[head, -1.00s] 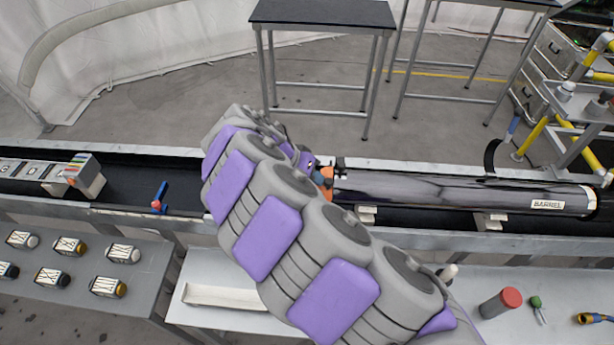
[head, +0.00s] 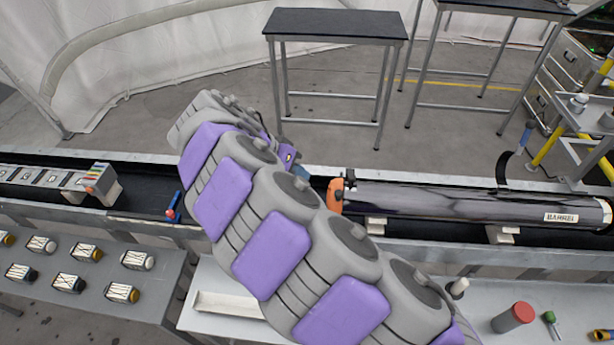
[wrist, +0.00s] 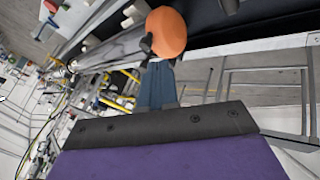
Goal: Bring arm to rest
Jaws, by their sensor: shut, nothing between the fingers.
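My arm, grey with purple pads, stretches across the middle of the head view. My gripper (head: 300,173) is mostly hidden behind the arm there; only a bit of blue finger shows. In the wrist view my gripper (wrist: 157,82) shows blue-grey fingers close together, shut and empty. An orange cap (head: 335,196) sits at the left end of the long dark shiny barrel (head: 450,203). The cap (wrist: 167,32) also shows just beyond the fingertips in the wrist view. In the head view the fingertips look a little left of the cap, apart from it.
The barrel lies on supports in a long black trough (head: 140,198). A blue-and-red handle (head: 173,206) stands in the trough on the left. A grey table (head: 90,265) with several small canisters is at front left. A black-topped table (head: 335,24) stands behind.

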